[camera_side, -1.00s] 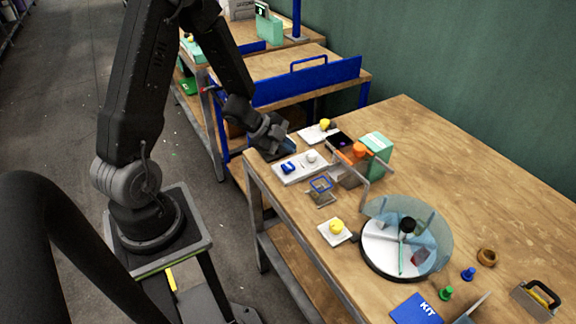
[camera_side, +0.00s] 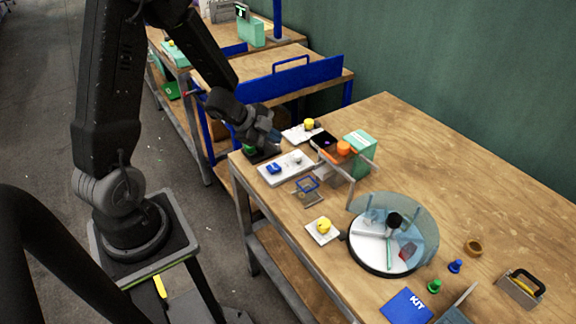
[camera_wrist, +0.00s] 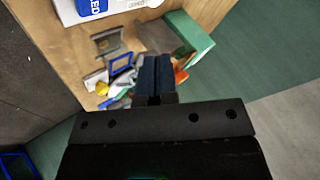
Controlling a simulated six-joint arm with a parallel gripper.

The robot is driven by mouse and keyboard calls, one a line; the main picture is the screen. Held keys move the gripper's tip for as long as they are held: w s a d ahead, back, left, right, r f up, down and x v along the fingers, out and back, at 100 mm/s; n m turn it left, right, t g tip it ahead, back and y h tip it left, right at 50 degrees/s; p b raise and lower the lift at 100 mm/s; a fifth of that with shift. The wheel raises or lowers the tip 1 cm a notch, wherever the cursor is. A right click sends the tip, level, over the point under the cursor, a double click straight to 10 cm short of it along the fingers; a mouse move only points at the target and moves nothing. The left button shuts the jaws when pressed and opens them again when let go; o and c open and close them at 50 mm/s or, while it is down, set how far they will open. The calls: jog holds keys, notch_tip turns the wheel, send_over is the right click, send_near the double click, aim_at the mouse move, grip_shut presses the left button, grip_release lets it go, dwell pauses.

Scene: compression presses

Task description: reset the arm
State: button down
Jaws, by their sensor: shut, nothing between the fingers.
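My gripper (camera_side: 274,137) is above the left far edge of the wooden workbench (camera_side: 440,150), with its dark fingers pressed together and empty. In the wrist view the shut fingers (camera_wrist: 156,78) point over the bench, in front of loose parts and a green box. A dark plate with a green knob (camera_side: 250,149) sits just below and left of the gripper in the side view. A white plate with a blue part (camera_side: 273,168) lies in front of it. I cannot tell the exact height of the fingers.
A round turntable with clear walls (camera_side: 425,225), a clear press with an orange knob (camera_side: 344,148), and a green box (camera_side: 360,144) stand on the bench. A yellow knob on a white plate (camera_side: 323,226) and a blue KIT card (camera_side: 407,307) lie nearer. The right far bench is clear.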

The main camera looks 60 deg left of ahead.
notch_tip(320, 180, up, 15)
jog(key=s+d+n+y, duration=0.3)
jog(key=n+y, duration=0.4)
jog(key=n, duration=0.1)
jog(key=s+d+r+n+g+h, duration=0.1)
jog(key=s+d+r+n+h, duration=0.1)
jog(key=s+d, duration=0.3)
jog(key=s+d+r+n+g+h, duration=0.2)
jog(key=s+d, duration=0.4)
jog(key=s, duration=0.3)
jog(key=shift+s+d+r+n, duration=0.25)
jog(key=shift+r+n, duration=0.15)
jog(key=shift+n, duration=0.2)
